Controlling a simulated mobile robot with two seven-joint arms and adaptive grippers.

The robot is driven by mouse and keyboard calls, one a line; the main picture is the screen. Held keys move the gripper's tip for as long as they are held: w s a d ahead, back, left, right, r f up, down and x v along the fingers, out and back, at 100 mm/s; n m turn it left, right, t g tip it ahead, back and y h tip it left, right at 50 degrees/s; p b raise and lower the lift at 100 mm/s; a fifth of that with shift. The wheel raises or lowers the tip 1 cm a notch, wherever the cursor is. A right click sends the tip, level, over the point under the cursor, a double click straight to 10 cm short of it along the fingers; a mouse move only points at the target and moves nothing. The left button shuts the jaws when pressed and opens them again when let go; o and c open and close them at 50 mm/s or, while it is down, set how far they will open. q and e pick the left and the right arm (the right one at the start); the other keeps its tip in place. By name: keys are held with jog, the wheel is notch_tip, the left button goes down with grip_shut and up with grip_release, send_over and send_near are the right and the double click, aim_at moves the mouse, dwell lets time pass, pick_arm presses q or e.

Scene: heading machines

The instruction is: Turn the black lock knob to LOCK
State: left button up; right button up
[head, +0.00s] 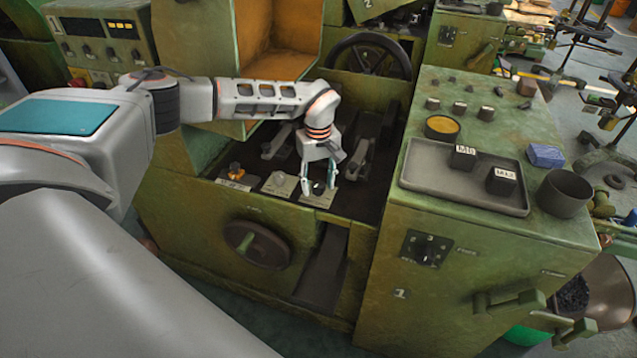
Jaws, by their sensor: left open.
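A small black knob (319,188) sits on a pale plate (322,200) on the ledge of the green machine. Its markings are too small to read, so I cannot tell which way it is set. My left gripper (317,184) points down over this plate, open, with one finger on each side of the knob. I cannot tell whether the fingers touch it. My right gripper is out of view.
Beside it on the ledge are another plate (279,185) and an orange-topped knob (235,170). A handwheel (257,246) is on the front below. The right cabinet carries a grey tray (430,178), a dark cup (564,194) and a black rotary switch (426,248).

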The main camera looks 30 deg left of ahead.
pick_arm(q)
jog(key=shift+f, duration=0.1)
jog(key=c, duration=1.1)
